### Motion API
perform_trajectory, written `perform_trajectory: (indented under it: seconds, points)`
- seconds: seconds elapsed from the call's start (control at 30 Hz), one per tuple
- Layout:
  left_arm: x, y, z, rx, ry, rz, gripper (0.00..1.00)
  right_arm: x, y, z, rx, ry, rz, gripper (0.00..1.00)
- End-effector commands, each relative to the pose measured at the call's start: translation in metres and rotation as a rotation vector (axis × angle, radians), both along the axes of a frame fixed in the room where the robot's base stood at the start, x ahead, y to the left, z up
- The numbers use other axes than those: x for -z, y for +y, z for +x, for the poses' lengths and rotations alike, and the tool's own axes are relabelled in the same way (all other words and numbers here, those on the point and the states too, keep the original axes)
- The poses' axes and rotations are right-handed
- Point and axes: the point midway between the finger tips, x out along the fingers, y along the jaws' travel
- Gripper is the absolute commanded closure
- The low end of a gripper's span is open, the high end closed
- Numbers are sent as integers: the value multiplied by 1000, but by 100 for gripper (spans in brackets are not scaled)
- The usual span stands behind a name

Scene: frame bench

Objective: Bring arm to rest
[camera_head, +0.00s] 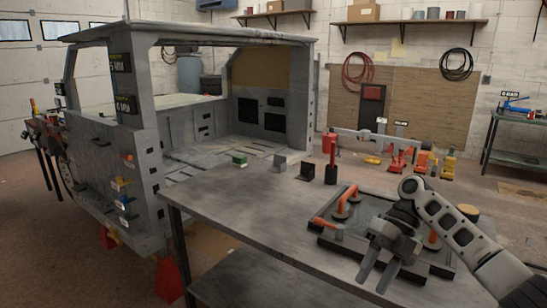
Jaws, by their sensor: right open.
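My right arm (455,228) comes in from the right edge. My right gripper (378,271) is open and empty, with its two fingers pointing down toward the front of the picture. It hangs over the near part of a dark panel with orange handles (345,197), which lies on the metal bench (255,208). The gripper and arm hide part of that panel. Whether the fingers touch it cannot be told. My left gripper is not in view.
Small pieces stand along the bench's back edge: a green block (239,159), a grey bracket (280,161), a dark bracket (307,171) and a red-tipped piece (331,172). A grey vehicle frame (135,150) stands at left. The bench's left part is clear.

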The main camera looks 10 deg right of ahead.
Motion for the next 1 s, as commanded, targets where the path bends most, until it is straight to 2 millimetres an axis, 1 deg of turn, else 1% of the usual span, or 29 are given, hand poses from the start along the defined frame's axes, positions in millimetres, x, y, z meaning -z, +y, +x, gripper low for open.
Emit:
perform_trajectory:
  seconds: [0.03,0.1,0.2,0.3,0.4,0.5,0.57,0.67,0.77,0.87,0.97,1.0]
  points:
    - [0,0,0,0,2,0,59,5,27,-3,-44,-16,58,57]
    - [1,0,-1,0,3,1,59,8,57,-8,-87,-41,132,57]
    - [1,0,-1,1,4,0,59,10,94,-18,-129,-78,241,57]
    - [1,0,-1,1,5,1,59,9,127,-31,-152,-117,356,57]
    - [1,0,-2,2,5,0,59,5,152,-44,-151,-157,468,57]
    - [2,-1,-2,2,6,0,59,14,146,-21,37,-106,350,57]
    - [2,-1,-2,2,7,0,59,20,145,-10,151,-75,291,57]
    - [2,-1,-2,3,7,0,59,30,140,12,353,-29,205,57]
    - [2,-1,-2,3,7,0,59,40,131,36,586,10,126,57]
    - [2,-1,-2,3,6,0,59,48,115,65,870,45,62,57]
    - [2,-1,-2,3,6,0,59,53,91,99,1220,68,38,57]
    - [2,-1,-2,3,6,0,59,52,78,114,1372,71,51,57]
